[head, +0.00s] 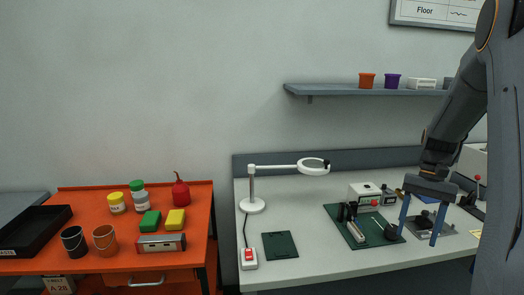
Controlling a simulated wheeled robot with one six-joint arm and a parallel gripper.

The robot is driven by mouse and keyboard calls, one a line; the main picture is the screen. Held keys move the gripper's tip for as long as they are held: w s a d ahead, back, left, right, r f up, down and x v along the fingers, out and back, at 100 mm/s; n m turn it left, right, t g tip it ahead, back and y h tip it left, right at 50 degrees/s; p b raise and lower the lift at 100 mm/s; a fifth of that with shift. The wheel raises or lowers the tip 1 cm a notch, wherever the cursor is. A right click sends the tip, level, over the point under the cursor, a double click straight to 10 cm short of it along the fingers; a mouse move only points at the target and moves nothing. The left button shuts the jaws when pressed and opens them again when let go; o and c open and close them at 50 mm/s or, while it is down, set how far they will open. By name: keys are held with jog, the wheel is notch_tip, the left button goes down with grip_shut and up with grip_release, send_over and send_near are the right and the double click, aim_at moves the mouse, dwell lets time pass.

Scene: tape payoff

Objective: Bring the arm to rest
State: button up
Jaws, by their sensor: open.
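My arm comes in from the right of the head view. My gripper (419,236) points down with its two blue fingers spread wide apart, and nothing shows between them but the bench things behind. It hangs in front of the right part of the pale workbench (310,268). A green board (346,210) with a black and metal fixture lies just left of the gripper. A grey plate (449,231) with a dark round part shows behind and beside the right finger. Whether the fingertips touch anything there, I cannot tell.
A white magnifier lamp (313,168), a dark green mat (280,245), a red switch box (248,258) and a white control box (364,194) stand on the bench. An orange table (190,252) with bottles, buckets and sponges is at left. A wall shelf (330,91) hangs above.

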jog(key=s+a+f+n+t+h, duration=0.1)
jog(key=s+a, duration=0.5)
jog(key=a, duration=0.7)
jog(key=s+a+f+n+t+h, duration=0.1)
jog(key=s+a+n+t, duration=0.2)
jog(key=a, duration=1)
jog(key=s+n, duration=0.3)
jog(key=shift+s+a+n+b, duration=0.2)
jog(key=shift+a+n+b, duration=0.1)
jog(key=shift+b, duration=0.1)
jog(key=shift+f, duration=0.1)
